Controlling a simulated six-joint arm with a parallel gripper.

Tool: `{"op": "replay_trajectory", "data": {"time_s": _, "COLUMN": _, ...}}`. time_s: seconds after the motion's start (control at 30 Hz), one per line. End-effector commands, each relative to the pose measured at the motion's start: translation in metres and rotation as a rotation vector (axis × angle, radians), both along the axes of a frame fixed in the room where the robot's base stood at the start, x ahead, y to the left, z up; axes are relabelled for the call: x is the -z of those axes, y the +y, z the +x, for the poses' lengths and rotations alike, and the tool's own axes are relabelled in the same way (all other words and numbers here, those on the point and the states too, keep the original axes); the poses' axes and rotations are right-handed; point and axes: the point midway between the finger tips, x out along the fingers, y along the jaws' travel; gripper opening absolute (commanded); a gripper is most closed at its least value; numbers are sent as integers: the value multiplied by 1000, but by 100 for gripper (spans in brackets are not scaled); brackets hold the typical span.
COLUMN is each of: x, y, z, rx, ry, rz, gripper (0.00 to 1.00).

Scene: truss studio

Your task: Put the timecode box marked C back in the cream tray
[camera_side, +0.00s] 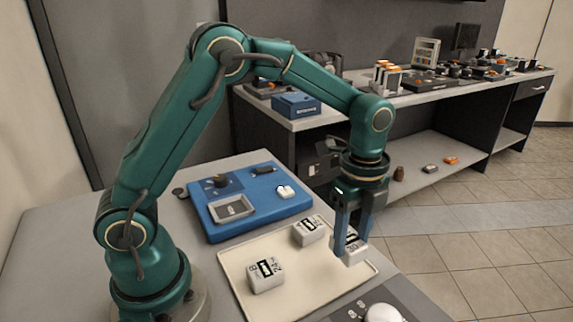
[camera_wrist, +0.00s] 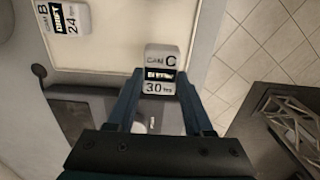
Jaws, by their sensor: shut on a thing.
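My gripper (camera_side: 351,232) is shut on a white timecode box (camera_side: 352,252), gripping its sides; in the wrist view the box (camera_wrist: 160,60) reads "CAM C" and "30 fps" around a dark display. The cream tray (camera_side: 310,287) lies below and to the left, and the held box shows against its right edge in the side view. In the wrist view the box overlaps the edge of the tray (camera_wrist: 115,42); its height above the tray is hard to tell. A white box marked B (camera_side: 266,276) sits in the tray, also in the wrist view (camera_wrist: 66,18).
Another white box (camera_side: 309,230) sits at the tray's far side, its letter unclear. A blue panel (camera_side: 270,208) with small items lies behind the tray. A dark mat (camera_side: 352,311) with a white rounded thing (camera_side: 384,313) is at the front. The tray's front middle is bare.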

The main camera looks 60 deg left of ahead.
Motion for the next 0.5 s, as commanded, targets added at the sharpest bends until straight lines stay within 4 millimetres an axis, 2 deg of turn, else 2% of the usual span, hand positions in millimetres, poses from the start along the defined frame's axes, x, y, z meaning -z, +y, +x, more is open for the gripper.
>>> {"op": "replay_trajectory", "data": {"time_s": 0.2, "x": 30, "y": 0, "z": -2, "rx": -1, "ry": 7, "rz": 1, "gripper": 0}}
{"op": "replay_trajectory", "data": {"time_s": 0.3, "x": 38, "y": 0, "z": -1, "rx": -1, "ry": 3, "rz": 0, "gripper": 0}}
{"op": "replay_trajectory", "data": {"time_s": 0.5, "x": 40, "y": 0, "z": -1, "rx": -1, "ry": 1, "rz": 0, "gripper": 0}}
